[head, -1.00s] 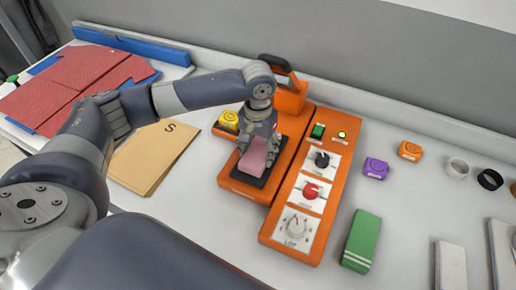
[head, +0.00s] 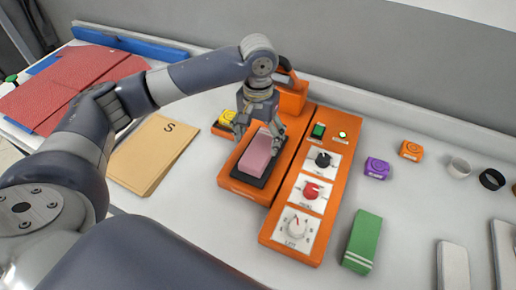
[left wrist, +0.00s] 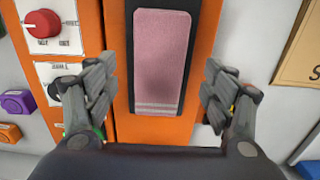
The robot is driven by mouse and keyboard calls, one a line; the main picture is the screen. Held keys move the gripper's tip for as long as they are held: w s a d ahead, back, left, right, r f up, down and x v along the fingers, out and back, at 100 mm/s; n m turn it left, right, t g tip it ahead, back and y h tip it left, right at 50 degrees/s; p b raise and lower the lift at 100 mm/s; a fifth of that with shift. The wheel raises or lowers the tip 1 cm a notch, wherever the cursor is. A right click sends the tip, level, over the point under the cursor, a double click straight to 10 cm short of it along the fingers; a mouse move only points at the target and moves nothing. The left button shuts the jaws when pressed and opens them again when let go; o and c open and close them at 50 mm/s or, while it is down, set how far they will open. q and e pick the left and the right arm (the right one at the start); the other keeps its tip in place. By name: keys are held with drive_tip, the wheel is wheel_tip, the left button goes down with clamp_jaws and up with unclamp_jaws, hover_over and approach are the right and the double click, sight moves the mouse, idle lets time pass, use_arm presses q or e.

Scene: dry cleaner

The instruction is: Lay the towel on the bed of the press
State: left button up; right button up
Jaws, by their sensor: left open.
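A pink folded towel (head: 262,152) lies flat on the dark bed (head: 242,179) of the orange press (head: 246,192). In the left wrist view the towel (left wrist: 162,62) lies lengthwise on the dark bed (left wrist: 186,95), with pale stripes at its near end. My left gripper (head: 258,128) is above the far part of the press. Its fingers are spread apart and hold nothing; in the left wrist view the open gripper (left wrist: 162,95) has one finger on each side of the bed, clear of the towel. My right gripper is not in view.
The control panel (head: 290,237) with dials stands right of the bed. A green folded towel (head: 362,240) lies right of it. A purple block (head: 376,168) and an orange block (head: 411,150) sit farther right. Tan envelopes (head: 150,152) and red cloth (head: 70,85) lie left.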

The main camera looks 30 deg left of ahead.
sight(258, 152)
use_arm(q)
wheel_tip(258, 152, up, 7)
drive_tip(key=shift+b, duration=0.35)
idle(0.3)
